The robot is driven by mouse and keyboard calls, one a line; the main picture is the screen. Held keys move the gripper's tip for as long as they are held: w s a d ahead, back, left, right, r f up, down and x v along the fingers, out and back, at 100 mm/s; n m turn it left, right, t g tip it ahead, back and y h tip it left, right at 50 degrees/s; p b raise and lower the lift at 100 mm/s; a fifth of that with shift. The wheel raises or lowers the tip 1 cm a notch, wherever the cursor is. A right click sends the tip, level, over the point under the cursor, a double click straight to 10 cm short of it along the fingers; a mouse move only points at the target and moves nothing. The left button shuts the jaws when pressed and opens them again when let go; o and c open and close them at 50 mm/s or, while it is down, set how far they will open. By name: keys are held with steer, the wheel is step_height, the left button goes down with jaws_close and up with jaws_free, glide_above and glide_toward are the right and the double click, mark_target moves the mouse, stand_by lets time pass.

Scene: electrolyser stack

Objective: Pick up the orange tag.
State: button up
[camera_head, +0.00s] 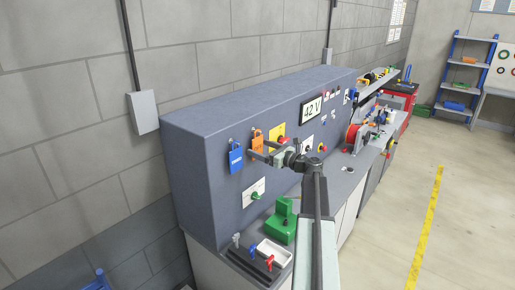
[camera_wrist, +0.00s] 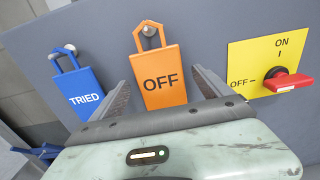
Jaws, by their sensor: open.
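The orange tag (camera_wrist: 160,78), marked OFF, hangs by its loop from a peg on the grey cabinet face. It also shows in the head view (camera_head: 257,143). My gripper (camera_wrist: 162,85) is open, with one finger on each side of the tag in the wrist view. The fingers look apart from the tag, and the tag's lower edge meets the gripper body in the picture. In the head view my gripper (camera_head: 262,150) reaches in from the right at the tag. I cannot tell how deep the fingertips are.
A blue TRIED tag (camera_wrist: 83,93) hangs just left of the orange one. A yellow switch plate (camera_wrist: 262,52) with a red handle (camera_wrist: 290,82) is on the right. Below, a green block (camera_head: 282,222) and a white tray (camera_head: 274,253) stand on the bench.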

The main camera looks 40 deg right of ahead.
steer(key=shift+w, duration=0.45)
steer(key=shift+s, duration=0.15)
steer(key=c, duration=1.4)
steer(key=shift+c, duration=0.2)
steer(key=shift+r, duration=0.1)
steer(key=shift+r+p, duration=0.65)
steer(key=shift+p, duration=0.05)
steer(key=shift+s+r, duration=0.15)
steer(key=shift+s, duration=0.15)
steer(key=v, duration=1.7)
steer(key=shift+s, duration=0.2)
